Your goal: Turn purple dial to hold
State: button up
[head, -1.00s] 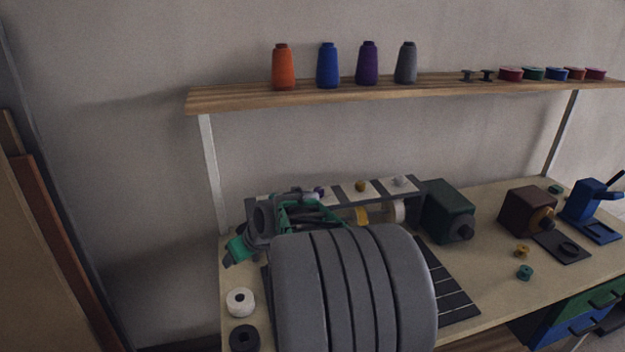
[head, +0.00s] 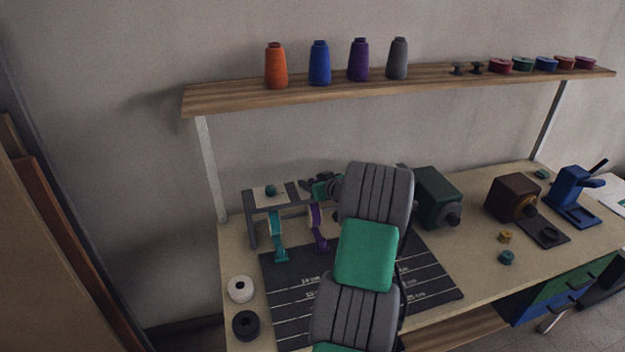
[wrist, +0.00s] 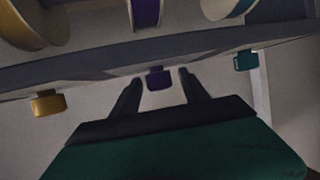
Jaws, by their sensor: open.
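The purple dial (wrist: 158,80) shows in the wrist view as a small block at the edge of the rack's rail (wrist: 85,70). My gripper (wrist: 160,76) is open, with one fingertip on each side of the dial. I cannot tell whether either finger touches it. In the head view my gripper (head: 326,187) is at the rack's top, and the purple dial is hidden there. A purple ribbon (head: 318,232) hangs from the rack below. The dial's setting and any hold mark cannot be read.
A teal dial (wrist: 246,61) and a yellow dial (wrist: 48,103) flank the purple one. A dark green machine (head: 435,197) stands close on the right. A ruled mat (head: 290,300) lies in front. White (head: 240,289) and black (head: 246,325) rolls sit at the left edge.

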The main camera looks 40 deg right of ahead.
grip_shut()
dwell(0.6)
